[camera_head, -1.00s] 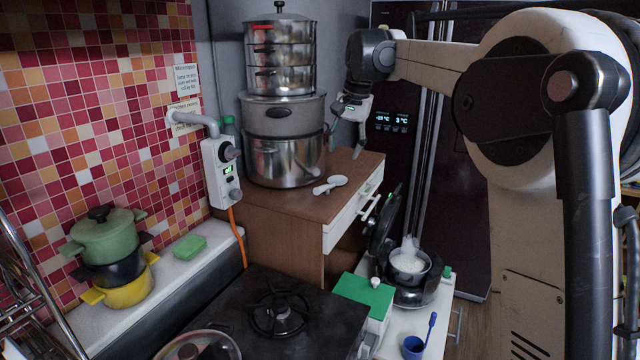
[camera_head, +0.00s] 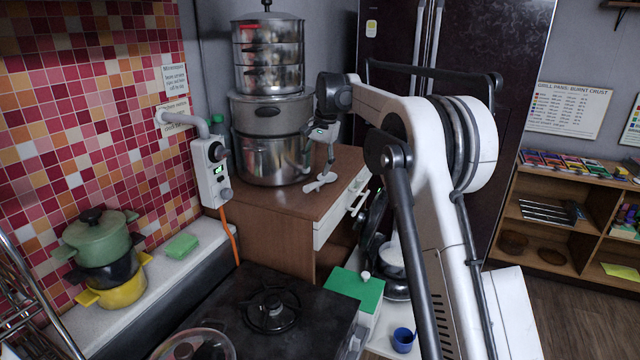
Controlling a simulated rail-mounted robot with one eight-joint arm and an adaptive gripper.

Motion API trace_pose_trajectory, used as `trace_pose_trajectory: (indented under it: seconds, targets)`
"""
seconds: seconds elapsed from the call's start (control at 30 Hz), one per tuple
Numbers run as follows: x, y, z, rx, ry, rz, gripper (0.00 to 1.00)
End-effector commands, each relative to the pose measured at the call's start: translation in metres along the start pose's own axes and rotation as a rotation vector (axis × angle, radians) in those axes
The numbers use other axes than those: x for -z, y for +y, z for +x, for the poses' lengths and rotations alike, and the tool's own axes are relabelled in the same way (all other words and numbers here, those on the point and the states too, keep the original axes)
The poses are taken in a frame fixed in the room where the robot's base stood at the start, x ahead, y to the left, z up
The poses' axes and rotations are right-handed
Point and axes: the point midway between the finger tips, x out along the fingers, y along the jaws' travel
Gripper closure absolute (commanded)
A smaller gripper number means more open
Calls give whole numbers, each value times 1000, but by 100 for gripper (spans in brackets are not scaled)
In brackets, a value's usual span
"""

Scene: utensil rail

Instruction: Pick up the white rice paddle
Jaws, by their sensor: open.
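The white rice paddle (camera_head: 318,183) lies flat on the wooden top of the cabinet (camera_head: 285,205), close to its front edge and to the right of the tall steamer. My gripper (camera_head: 327,172) points down over the cabinet top, at the paddle's right part. Its fingers are small in this view and overlap the paddle in the picture. I cannot tell whether they touch it. My gripper is open and holds nothing that I can see.
A tall stacked steel steamer (camera_head: 271,155) stands close behind and left of my gripper. A white wall-mounted device (camera_head: 213,172) is further left. A green-lidded box (camera_head: 355,289) and a blue cup (camera_head: 403,340) are below. My arm partly hides the rice cooker.

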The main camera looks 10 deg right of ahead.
Motion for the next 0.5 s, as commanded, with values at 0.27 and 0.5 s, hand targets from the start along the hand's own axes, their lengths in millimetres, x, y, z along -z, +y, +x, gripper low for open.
trace_pose_trajectory:
  seconds: [0.27,0.5]
  targets:
    - [0,0,23,0,0,0,60]
    - [0,2,50,0,0,0,60]
